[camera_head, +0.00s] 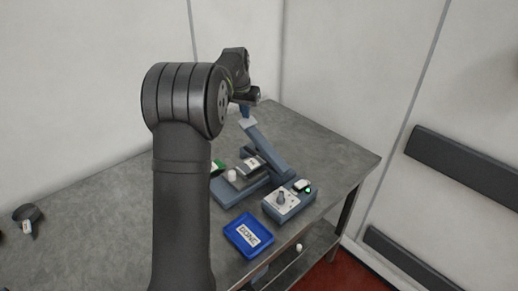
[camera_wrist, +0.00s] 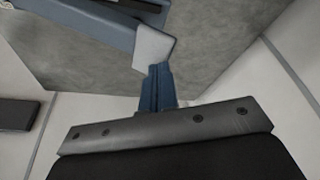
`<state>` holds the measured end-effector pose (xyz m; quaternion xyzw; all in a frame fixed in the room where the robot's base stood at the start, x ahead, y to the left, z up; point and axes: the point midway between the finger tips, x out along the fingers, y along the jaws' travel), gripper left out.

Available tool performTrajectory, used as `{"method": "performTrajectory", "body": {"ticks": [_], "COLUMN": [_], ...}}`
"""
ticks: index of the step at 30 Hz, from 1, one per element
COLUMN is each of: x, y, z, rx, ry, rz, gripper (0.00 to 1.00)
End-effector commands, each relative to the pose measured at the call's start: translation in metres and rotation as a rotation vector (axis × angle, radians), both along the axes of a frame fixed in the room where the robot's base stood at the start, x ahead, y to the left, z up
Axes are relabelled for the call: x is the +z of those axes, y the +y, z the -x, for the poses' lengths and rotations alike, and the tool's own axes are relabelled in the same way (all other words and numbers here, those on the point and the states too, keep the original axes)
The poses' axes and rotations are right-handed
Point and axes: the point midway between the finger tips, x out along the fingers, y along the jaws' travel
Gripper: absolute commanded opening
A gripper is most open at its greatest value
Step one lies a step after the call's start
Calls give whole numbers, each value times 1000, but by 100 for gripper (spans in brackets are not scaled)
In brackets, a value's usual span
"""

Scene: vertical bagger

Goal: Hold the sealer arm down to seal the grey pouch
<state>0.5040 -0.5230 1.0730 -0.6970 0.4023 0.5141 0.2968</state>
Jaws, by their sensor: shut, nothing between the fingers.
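The sealer arm (camera_head: 265,146) is a blue-grey bar that slopes up from the sealer base (camera_head: 240,192) to a pale tip, so it stands raised. In the wrist view the arm (camera_wrist: 98,22) crosses the upper left and ends in its pale tip (camera_wrist: 153,48). My gripper (camera_wrist: 157,88) is shut and empty, with its blue fingers right at the pale tip; I cannot tell whether they touch it. In the head view my gripper (camera_head: 245,112) is small and partly hidden by my wrist. A grey pouch (camera_head: 249,167) appears to lie on the sealer beneath the arm.
A control box (camera_head: 289,201) with a knob and a green light stands right of the sealer. A blue tray (camera_head: 248,236) labelled DONE lies in front. A small white cylinder (camera_head: 232,175) and a green item (camera_head: 217,167) are beside the pouch.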

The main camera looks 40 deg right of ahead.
Motion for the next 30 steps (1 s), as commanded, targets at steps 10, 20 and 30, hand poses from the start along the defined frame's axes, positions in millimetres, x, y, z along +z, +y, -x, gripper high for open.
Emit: {"method": "performTrajectory", "body": {"ticks": [10, 20, 30], "x": [35, 48, 41], "y": [0, 0, 0], "z": [0, 0, 0], "rx": [0, 0, 0], "ry": [-1, 0, 1], "rz": [2, 0, -1], "gripper": [0, 0, 0]}}
